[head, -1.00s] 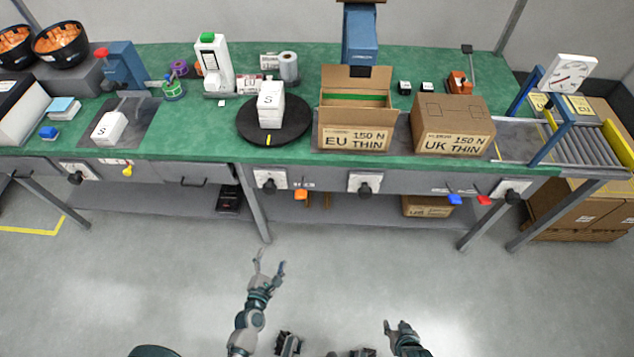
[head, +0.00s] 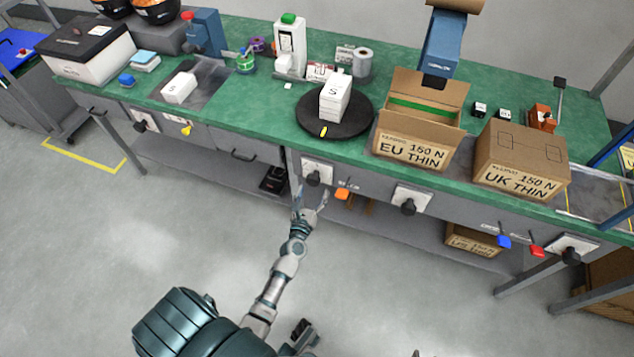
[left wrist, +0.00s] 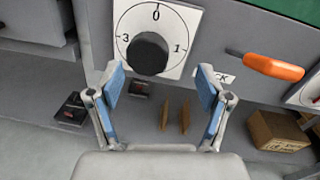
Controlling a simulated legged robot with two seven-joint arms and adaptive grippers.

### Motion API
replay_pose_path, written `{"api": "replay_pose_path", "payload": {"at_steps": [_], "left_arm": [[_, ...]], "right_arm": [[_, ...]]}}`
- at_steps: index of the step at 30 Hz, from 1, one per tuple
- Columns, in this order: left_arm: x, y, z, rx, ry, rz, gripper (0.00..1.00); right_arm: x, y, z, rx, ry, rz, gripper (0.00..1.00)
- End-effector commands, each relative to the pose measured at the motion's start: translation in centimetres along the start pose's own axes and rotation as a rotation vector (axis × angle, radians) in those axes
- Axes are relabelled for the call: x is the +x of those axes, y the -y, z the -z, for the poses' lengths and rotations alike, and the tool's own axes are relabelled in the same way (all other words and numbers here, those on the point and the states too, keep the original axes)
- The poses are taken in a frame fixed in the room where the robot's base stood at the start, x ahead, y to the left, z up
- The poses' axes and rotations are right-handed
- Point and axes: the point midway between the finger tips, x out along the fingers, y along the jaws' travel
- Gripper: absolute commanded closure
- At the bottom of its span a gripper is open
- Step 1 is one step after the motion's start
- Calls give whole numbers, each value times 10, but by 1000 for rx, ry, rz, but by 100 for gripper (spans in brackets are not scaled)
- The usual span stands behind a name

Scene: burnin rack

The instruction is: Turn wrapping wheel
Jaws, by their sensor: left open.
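A round black knob (head: 313,178) sits on a white dial plate on the bench front, below a black turntable (head: 352,122) with a yellow mark on its near edge. In the left wrist view the knob (left wrist: 148,53) has a plate marked 0, 1 and 3; its lower part is dark, and I cannot tell its setting. My left gripper (head: 311,194) is open and empty, just in front of and below the knob. In the left wrist view its blue-padded fingers (left wrist: 160,82) spread either side below the knob, apart from it. White boxes (head: 334,100) marked S stand on the turntable.
An orange handle (head: 342,194) hangs right of the dial, and another knob (head: 408,207) is further right. The floor in front is clear.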

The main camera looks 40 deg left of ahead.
Motion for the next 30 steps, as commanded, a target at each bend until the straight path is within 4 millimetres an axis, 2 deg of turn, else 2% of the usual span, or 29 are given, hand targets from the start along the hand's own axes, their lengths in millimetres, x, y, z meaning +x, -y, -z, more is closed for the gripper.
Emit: {"api": "replay_pose_path", "payload": {"at_steps": [3, 7, 19, 26, 27, 30], "left_arm": [[23, -5, 1, -1, 0, -2, 22], [38, -4, 2, -1, -1, -1, 22], [44, 3, -1, 8, 2, 0, 22], [45, 0, 0, 2, -1, 2, 79], [45, 0, 0, 1, -1, 3, 82], [46, 0, 0, 1, -2, 4, 82]], "right_arm": [[2, 0, 4, 0, -25, 1, 60], [4, 2, 11, 0, -59, 4, 60], [4, 3, 18, 5, -86, 7, 60], [5, -1, 15, -10, -79, 1, 60], [5, -1, 15, -12, -78, 0, 60], [5, 0, 14, -11, -77, 2, 60]]}}
